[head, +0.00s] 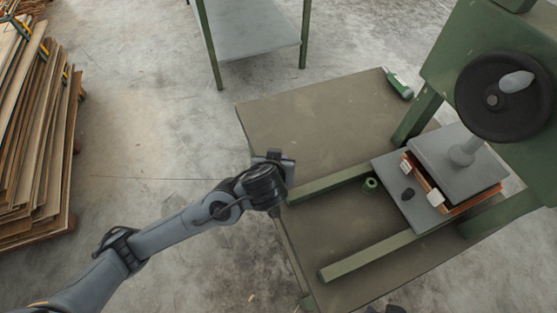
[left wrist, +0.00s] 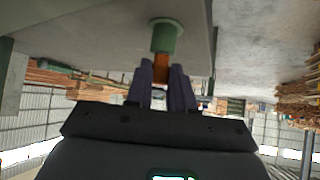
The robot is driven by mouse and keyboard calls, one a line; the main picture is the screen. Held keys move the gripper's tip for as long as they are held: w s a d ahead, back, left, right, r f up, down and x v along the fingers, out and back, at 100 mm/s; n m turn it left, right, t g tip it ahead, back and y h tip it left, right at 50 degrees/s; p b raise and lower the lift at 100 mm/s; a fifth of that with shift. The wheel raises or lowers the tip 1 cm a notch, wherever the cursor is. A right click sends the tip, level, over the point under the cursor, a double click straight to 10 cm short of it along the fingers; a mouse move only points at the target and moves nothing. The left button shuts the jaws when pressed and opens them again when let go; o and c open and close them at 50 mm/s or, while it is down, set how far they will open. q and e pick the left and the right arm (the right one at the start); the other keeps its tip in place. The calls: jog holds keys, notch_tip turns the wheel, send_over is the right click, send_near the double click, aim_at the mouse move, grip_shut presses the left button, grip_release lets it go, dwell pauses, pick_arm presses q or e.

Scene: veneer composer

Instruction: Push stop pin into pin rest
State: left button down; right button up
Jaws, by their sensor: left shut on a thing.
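My left gripper (head: 283,160) is over the left part of the green-framed table in the head view, its fingers hard to make out. In the left wrist view, its two dark fingers (left wrist: 161,85) are shut on an orange-brown piece, seemingly the stop pin (left wrist: 161,69). A green cylinder, perhaps the pin rest (left wrist: 165,36), is just beyond the fingertips, in line with the pin. I cannot tell how far the pin is inside it. A small green collar (head: 370,184) stands beside the press in the head view. Dark tips at the bottom edge may be my right gripper (head: 385,309).
A press with a black handwheel (head: 505,97) stands at the right, its grey plate (head: 455,160) over stacked sheets. Green rails (head: 370,256) run along the table (head: 310,115). A green tool (head: 399,85) lies at the far edge. Wood sheets (head: 40,130) are stacked left.

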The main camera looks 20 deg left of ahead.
pick_arm(q)
jog(key=shift+f, duration=0.15)
dwell(0.8)
jog(key=c, duration=0.9)
grip_release()
